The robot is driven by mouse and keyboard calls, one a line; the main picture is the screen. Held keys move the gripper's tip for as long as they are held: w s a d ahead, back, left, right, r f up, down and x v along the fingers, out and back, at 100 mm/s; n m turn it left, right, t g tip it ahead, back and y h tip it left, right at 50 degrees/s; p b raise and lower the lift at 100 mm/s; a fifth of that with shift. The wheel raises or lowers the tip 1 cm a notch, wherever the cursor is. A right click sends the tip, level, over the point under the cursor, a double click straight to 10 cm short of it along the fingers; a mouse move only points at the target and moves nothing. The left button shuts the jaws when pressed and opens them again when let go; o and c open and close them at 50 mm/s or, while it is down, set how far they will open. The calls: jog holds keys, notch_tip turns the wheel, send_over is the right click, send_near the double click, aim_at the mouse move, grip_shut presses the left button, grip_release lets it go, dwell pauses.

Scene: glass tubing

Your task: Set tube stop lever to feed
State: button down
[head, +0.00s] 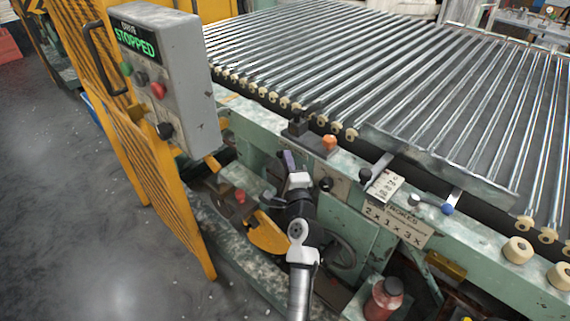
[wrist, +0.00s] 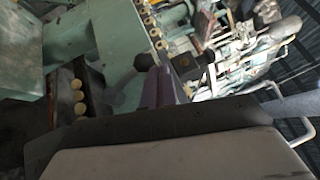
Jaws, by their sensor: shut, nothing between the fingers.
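My gripper (head: 289,159) is shut and empty, its purple fingers pointing at the front of the green machine rail. On the rail, a lever with a black knob (head: 365,175) and one with a blue knob (head: 447,209) stand near small label plates. An orange knob (head: 329,141) sits beside a black block (head: 299,127). I cannot tell which is the tube stop lever.
A grey control box (head: 180,75) with a "STOPPED" display stands at the left, above a yellow slatted guard (head: 150,165). Rows of glass tubes (head: 400,80) lie behind the rail. Below it are a handwheel (head: 341,252) and a red container (head: 384,300). Open floor lies at the left.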

jog(key=shift+w+a+r+p, duration=0.25)
jog(key=shift+w+a+p, duration=0.35)
jog(key=shift+w, duration=0.2)
dwell(0.4)
